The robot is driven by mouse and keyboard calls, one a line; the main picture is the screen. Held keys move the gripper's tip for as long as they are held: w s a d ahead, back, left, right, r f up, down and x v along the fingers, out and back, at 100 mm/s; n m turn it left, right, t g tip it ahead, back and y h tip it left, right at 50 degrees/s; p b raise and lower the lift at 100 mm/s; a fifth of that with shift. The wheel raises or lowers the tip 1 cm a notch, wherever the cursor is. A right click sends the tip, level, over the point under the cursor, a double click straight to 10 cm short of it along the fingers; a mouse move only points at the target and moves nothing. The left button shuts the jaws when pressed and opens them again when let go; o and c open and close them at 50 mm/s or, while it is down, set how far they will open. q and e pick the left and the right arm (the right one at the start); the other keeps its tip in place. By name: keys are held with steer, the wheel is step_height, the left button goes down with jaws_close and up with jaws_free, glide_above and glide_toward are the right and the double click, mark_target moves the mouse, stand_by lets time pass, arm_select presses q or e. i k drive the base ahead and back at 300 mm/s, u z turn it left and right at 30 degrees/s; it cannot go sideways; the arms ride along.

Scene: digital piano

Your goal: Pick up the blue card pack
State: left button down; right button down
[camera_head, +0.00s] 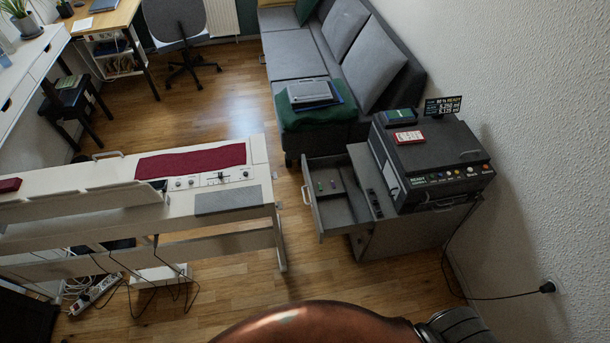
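I cannot pick out a blue card pack with certainty. A red and white small pack (408,137) lies on top of the dark machine at the right. A dark flat pack with a green face (400,116) lies just behind it. The open drawer (338,212) below holds a few tiny items, one green (320,186) and one purplish (333,183), too small to identify.
The dark machine (435,165) stands on a grey cabinet (400,235) by the wall, with a cable to a wall plug (547,287). A white digital piano (110,205) stands at left. A grey sofa (300,55) is behind. Wooden floor is clear between piano and cabinet.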

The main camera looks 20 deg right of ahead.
mark_target(391, 116)
steer(key=z, duration=1.65)
steer(key=k, duration=0.45)
steer(key=z, duration=0.85)
steer(key=i, duration=2.4)
steer(key=u, duration=1)
